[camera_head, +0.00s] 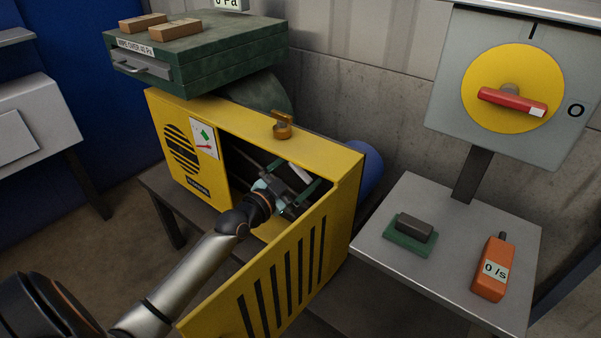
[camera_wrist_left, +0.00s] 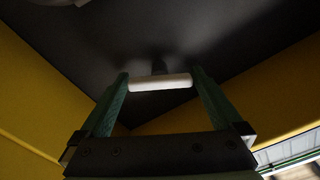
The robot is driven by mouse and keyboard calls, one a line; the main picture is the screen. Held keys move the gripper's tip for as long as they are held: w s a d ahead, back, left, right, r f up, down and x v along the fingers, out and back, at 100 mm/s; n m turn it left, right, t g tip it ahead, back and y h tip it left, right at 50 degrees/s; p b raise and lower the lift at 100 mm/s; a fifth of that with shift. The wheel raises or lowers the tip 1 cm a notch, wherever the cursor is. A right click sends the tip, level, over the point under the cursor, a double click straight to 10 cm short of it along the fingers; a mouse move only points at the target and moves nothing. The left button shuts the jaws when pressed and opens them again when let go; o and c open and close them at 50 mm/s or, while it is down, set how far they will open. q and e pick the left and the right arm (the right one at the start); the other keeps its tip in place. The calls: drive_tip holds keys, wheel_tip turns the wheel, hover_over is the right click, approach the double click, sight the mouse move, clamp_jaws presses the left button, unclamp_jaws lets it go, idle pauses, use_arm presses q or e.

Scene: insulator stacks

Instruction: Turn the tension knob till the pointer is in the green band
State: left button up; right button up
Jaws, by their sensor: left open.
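The yellow machine cabinet (camera_head: 240,112) stands with its slatted front door (camera_head: 290,275) swung open. A small gauge (camera_head: 204,139) on its front has a green patch, and its red pointer appears to lie below that patch. My left gripper (camera_head: 291,177) reaches into the dark opening with its green fingers apart. In the wrist view, a white bar (camera_wrist_left: 160,82) lies between the tips of the left gripper (camera_wrist_left: 160,76); I cannot tell whether they touch it. The white bar (camera_head: 300,173) also shows in the head view. Whether it is the tension knob is unclear.
A brass knob (camera_head: 283,126) sits on the cabinet top. At right, a grey table (camera_head: 455,225) bears a dark block (camera_head: 414,227) and an orange meter (camera_head: 492,268), below a red-handled switch (camera_head: 510,102).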

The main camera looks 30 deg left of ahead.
use_arm(q)
drive_tip(key=shift+w, duration=0.1)
use_arm(e)
drive_tip(key=shift+r, duration=0.15)
use_arm(q)
drive_tip(key=shift+c, duration=0.2)
drive_tip(key=c, duration=1)
drive_tip(key=n+p, duration=0.2)
drive_tip(key=n, duration=0.3)
drive_tip(key=shift+n+p, duration=0.3)
drive_tip(key=shift+n, duration=0.4)
drive_tip(key=shift+a+n, duration=0.1)
drive_tip(key=shift+n, duration=0.6)
use_arm(e)
drive_tip(key=s+f+g, duration=0.3)
drive_tip(key=f, duration=0.3)
drive_tip(key=s+f+m+g+h, duration=0.1)
drive_tip(key=s+f+g, duration=0.2)
drive_tip(key=f, duration=0.3)
drive_tip(key=shift+s+a+f+m, duration=0.15)
drive_tip(key=shift+s+m, duration=0.15)
drive_tip(key=shift+s, duration=0.35)
use_arm(q)
drive_tip(key=shift+p, duration=0.3)
